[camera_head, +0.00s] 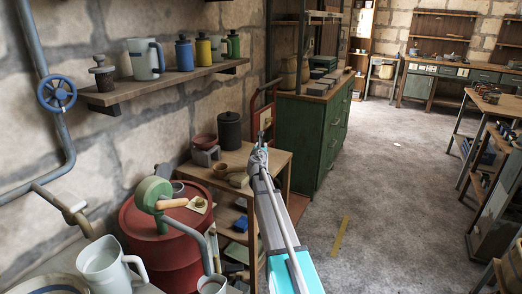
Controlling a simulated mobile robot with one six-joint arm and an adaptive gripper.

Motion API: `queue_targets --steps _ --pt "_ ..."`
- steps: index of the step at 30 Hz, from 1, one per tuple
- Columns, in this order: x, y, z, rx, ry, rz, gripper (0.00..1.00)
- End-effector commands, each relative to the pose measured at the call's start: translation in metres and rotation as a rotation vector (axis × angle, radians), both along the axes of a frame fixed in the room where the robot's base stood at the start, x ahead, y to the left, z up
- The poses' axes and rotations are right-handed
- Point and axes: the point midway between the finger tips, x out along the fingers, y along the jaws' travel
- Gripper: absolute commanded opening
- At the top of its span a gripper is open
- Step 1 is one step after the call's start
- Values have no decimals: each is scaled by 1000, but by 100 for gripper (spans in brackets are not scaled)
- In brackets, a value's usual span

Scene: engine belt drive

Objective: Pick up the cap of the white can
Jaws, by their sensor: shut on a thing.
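My gripper (258,157) is at the far end of my arm, over the right end of the wooden bench. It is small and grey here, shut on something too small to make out. A whitish can (217,48) stands on the wall shelf between a yellow can (203,49) and a green can (233,44). No dark cap like its neighbours' shows clearly on it. The gripper is well below and right of that shelf, apart from the cans. I cannot tell whether the held thing is the cap.
The wall shelf (125,92) also holds a blue can (184,54) and a pale jug (141,63). Below are a wooden bench (268,160) with a dark canister (230,132), a red drum (150,240) and a white pitcher (101,264). A green cabinet (300,135) stands behind.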

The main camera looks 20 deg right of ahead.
Motion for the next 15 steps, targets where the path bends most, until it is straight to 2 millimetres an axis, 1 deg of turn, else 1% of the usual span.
queue_targets --steps 8,15 --pt "0 1 4 0 0 1 8" --pt "0 1 17 0 0 1 8"
